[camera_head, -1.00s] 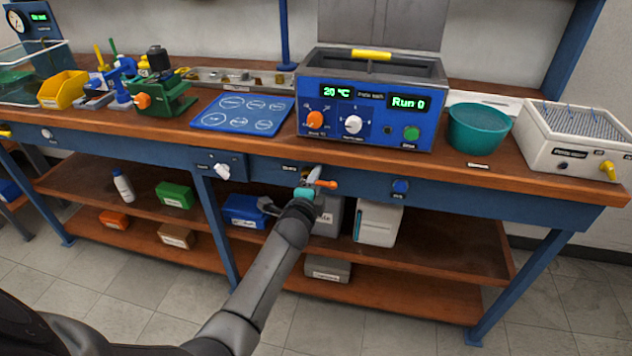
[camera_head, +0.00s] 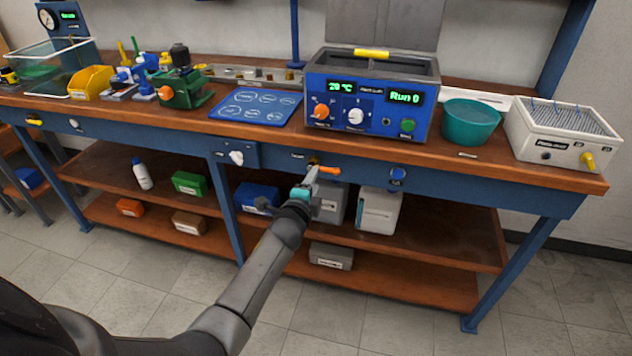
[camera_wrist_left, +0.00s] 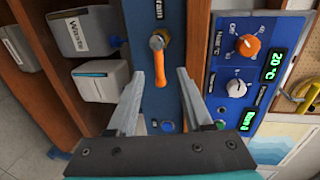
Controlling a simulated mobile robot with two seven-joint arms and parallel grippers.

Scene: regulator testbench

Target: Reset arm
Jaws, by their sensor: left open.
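My left gripper (camera_head: 309,183) is open and empty in front of the blue front rail of the bench. An orange lever handle (camera_head: 328,171) on a brass-coloured valve sticks out from that rail, just beyond the fingertips. In the left wrist view the orange handle (camera_wrist_left: 160,70) lies across the gap between the two spread fingers of the left gripper (camera_wrist_left: 156,88), with no finger visibly closed on it. My right gripper is not in view.
Above the rail stands a blue bath unit (camera_head: 368,105) reading 20 °C and Run 0. A teal bowl (camera_head: 470,124) and a white box (camera_head: 560,135) stand right of it. A white knob (camera_head: 236,158) and a blue knob (camera_head: 398,174) flank the lever. Shelves below hold boxes.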

